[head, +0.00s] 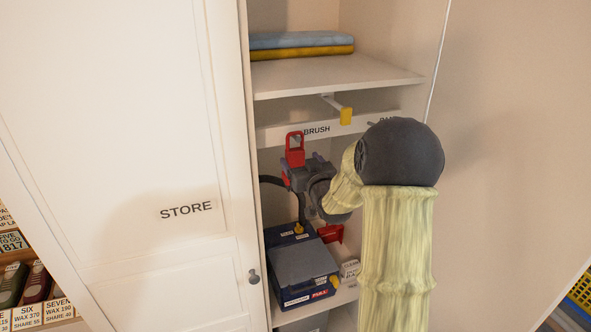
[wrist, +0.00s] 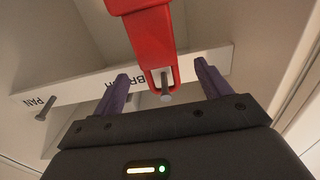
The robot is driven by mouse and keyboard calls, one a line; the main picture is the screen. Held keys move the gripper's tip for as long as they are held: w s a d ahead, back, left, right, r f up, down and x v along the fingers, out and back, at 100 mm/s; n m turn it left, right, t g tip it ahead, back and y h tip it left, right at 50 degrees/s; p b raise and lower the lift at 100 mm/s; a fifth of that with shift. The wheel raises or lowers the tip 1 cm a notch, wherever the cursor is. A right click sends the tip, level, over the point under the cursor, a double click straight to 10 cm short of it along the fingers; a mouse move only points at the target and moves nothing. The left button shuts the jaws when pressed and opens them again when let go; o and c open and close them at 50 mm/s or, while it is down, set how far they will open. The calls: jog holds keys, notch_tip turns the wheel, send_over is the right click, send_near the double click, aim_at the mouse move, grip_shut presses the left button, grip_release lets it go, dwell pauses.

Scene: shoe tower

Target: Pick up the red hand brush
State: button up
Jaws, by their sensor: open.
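The red hand brush (head: 295,150) hangs below the BRUSH label in the cupboard. Its looped handle end (wrist: 148,35) fills the upper middle of the wrist view, where a grey peg shows at the loop. My gripper (wrist: 161,72) is open, with one purple finger on each side of the handle's end. Gaps show between the handle and both fingers. In the head view my gripper (head: 297,168) is in front of the brush and hides its lower part. I cannot tell how deep the fingers reach around the handle.
A white label rail (head: 275,136) crosses above, with a PAN peg (wrist: 46,108) beside it. Folded cloths (head: 300,46) lie on the upper shelf. The STORE door (head: 130,120) stands at the left.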

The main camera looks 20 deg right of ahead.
aim_at(297, 154)
jog(key=shift+w+r+p, duration=0.2)
jog(key=shift+w+p, duration=0.4)
jog(key=shift+p, duration=0.05)
jog(key=w+p, duration=0.3)
jog(key=shift+w+d, duration=0.15)
jog(key=shift+w, duration=0.2)
jog(key=shift+w+f, duration=0.15)
jog(key=shift+w, duration=0.05)
jog(key=shift+s, duration=0.1)
jog(key=c, duration=1.1)
jog(key=shift+o, duration=0.2)
